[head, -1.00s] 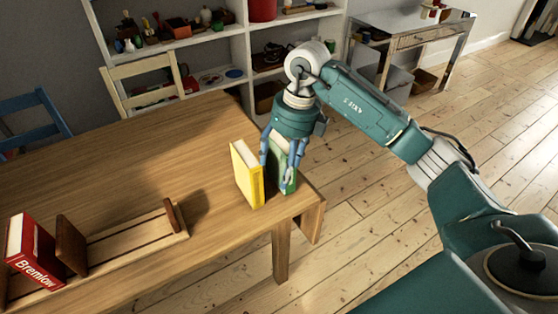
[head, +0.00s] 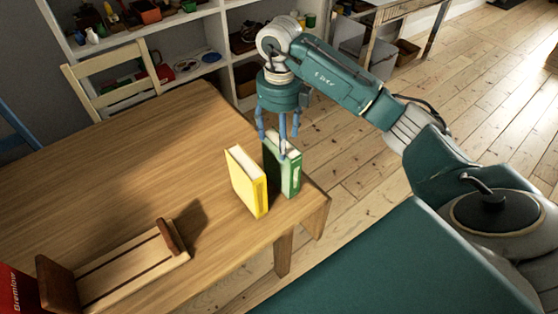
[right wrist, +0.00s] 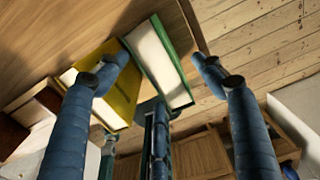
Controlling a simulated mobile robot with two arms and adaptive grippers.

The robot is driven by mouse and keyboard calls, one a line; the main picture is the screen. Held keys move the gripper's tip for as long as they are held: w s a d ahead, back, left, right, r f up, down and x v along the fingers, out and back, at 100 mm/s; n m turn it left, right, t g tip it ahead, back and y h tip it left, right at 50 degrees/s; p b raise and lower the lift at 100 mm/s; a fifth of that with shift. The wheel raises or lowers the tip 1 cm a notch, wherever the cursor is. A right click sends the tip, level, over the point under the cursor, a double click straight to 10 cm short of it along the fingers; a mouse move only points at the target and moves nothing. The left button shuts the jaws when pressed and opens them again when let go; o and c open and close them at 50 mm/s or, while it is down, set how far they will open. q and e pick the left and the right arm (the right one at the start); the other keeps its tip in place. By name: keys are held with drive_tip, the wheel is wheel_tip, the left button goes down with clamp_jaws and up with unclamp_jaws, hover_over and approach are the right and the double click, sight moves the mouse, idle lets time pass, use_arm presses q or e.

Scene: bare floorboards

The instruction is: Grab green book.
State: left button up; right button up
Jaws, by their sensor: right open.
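The green book (head: 288,178) stands upright on the wooden table near its right corner. The yellow book (head: 247,183) stands upright just left of it, with a small gap. My right gripper (head: 280,138) is above the green book, fingers pointing down and spread, with one fingertip overlapping its top edge in the head view. In the right wrist view, the green book (right wrist: 165,62) shows its page edge between the open fingers (right wrist: 160,78), and the yellow book (right wrist: 122,92) is partly behind the left finger. Contact cannot be told. My left gripper is not in view.
A wooden book rack (head: 130,265) lies on the table (head: 130,165), with a red book (head: 18,292) at its left end, cut off by the frame. A cream chair (head: 110,80) and a white shelf (head: 190,65) stand behind. The table's middle is clear.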

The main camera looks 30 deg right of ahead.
sight(278, 154)
wheel_tip(278, 154, down, 2)
drive_tip(key=shift+s+a+f+p, duration=0.1)
drive_tip(key=shift+p, duration=0.25)
wheel_tip(278, 154, down, 5)
drive_tip(key=shift+a+r+p, duration=0.15)
drive_tip(key=shift+r+p, duration=0.05)
drive_tip(key=shift+p, duration=0.5)
drive_tip(key=c, duration=1.6)
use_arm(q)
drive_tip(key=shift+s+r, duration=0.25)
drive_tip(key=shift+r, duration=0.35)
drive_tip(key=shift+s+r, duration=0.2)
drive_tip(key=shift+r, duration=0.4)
use_arm(e)
clamp_jaws()
drive_tip(key=shift+r, duration=0.15)
